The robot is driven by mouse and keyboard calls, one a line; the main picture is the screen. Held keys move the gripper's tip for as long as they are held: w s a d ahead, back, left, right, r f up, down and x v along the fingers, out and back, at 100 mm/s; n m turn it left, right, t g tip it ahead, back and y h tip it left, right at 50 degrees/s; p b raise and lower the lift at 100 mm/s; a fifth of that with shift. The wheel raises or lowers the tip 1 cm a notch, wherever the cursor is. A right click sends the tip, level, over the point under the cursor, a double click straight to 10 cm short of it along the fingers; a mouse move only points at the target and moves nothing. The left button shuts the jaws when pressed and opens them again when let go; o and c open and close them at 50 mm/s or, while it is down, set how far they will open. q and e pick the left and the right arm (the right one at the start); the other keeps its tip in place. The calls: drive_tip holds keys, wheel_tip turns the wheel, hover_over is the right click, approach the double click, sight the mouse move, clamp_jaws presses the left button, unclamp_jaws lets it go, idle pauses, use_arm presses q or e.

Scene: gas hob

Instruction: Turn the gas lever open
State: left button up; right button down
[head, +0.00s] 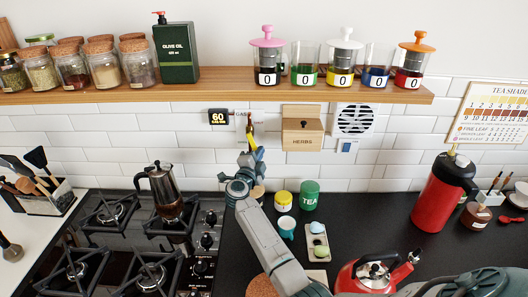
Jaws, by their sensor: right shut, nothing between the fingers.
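The gas lever (252,141) is a small yellow handle on the white tiled wall, below a brass-coloured fitting and a small "GAS" label. It slants down to the right. My right gripper (247,158) is shut and empty, just below the lever, with its arm reaching up from the lower right. The fingers overlap the lower end of the lever in the head view, and I cannot tell whether they touch it. My left gripper is not in view.
A black display reading 60 (218,117) is left of the lever, and a wooden herbs box (302,138) is to the right. A wooden shelf (215,86) runs above. The hob holds a moka pot (166,193). Tins and a red kettle (372,277) stand on the counter.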

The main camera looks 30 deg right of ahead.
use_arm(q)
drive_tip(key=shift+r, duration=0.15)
use_arm(e)
drive_tip(key=m, duration=0.1)
drive_tip(key=a+m, duration=0.1)
drive_tip(key=w+m+g, duration=0.1)
drive_tip(key=m, duration=0.1)
drive_tip(key=shift+a+f+y, duration=0.35)
drive_tip(key=shift+y, duration=0.05)
drive_tip(key=shift+s, duration=0.1)
